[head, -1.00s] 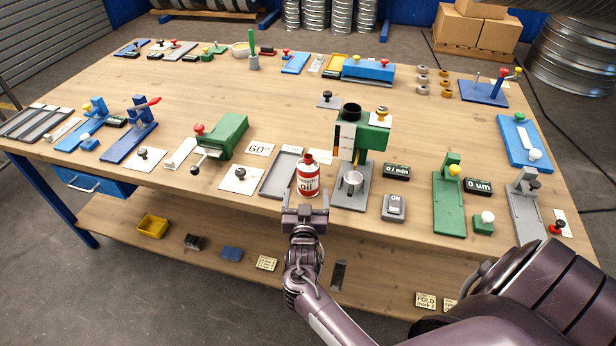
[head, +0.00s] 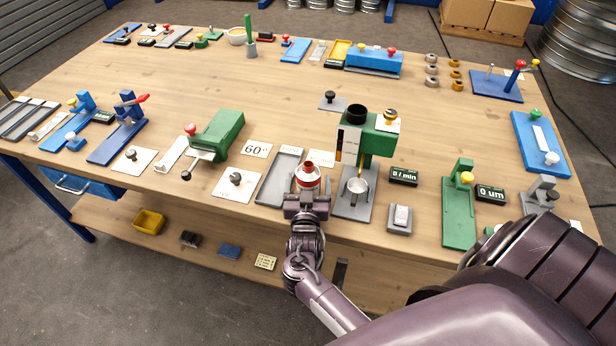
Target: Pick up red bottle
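The red bottle (head: 307,178), white and red with a red cap, stands upright near the table's front edge, beside a grey tray. My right gripper (head: 307,201) is at the near side of the bottle and hides its lower part. Its two fingers are spread, one on each side of the bottle's lower body. I see no clear closing of the fingers on it. My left gripper is not in view.
The grey tray (head: 279,180) lies close on the left. A grey switch (head: 400,218) is farther right. The middle of the wooden table (head: 270,100) is clear.

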